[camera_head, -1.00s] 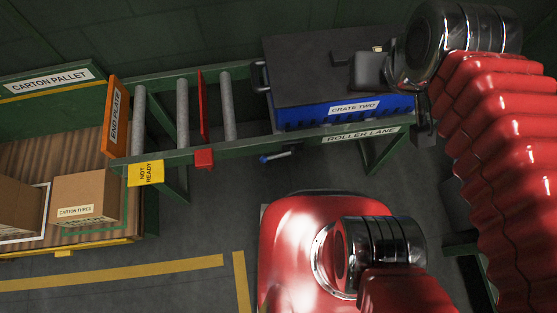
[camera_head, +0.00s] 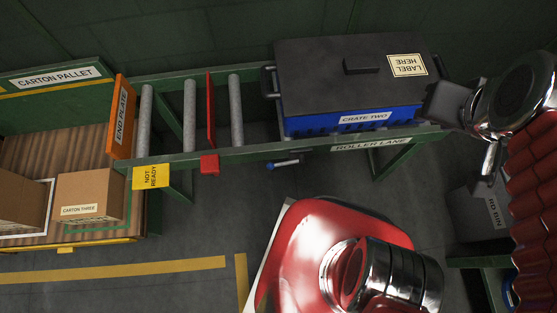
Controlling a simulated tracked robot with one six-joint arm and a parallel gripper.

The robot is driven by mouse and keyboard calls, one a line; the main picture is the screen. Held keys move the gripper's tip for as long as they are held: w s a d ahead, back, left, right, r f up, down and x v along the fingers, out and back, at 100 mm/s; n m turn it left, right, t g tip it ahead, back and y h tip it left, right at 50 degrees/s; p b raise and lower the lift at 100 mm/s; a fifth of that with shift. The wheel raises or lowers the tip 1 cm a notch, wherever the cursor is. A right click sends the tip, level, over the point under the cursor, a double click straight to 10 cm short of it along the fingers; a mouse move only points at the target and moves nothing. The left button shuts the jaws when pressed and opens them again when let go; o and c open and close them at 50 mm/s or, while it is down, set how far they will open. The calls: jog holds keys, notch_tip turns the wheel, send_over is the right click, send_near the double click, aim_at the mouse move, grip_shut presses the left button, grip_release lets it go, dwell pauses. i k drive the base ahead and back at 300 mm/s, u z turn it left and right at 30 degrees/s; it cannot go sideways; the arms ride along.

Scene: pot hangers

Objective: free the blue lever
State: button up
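The blue lever (camera_head: 282,164) is a short metal bar with a blue knob at its left end. It sticks out low in front of the green roller lane (camera_head: 250,152), just below the rail and under the left end of the blue crate marked CRATE TWO (camera_head: 340,120). Nothing of mine touches it. The end of my arm, with my gripper (camera_head: 446,104), is at the right end of the crate, well to the right of the lever. It shows as a dark block on a chrome joint; its fingers cannot be made out.
The crate has a dark lid (camera_head: 330,75) with a LABEL HERE patch. A red stop plate (camera_head: 211,110) and rollers lie left of it. An orange end plate (camera_head: 121,115), a yellow NOT READY tag (camera_head: 151,176) and a carton (camera_head: 88,195) are further left. A grey bin (camera_head: 480,210) stands lower right.

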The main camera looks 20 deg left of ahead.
aim_at(301, 160)
jog(key=z, duration=0.05)
jog(key=k, duration=1.7)
jog(key=u, duration=1.4)
jog(key=i, duration=1)
jog(key=u, duration=0.1)
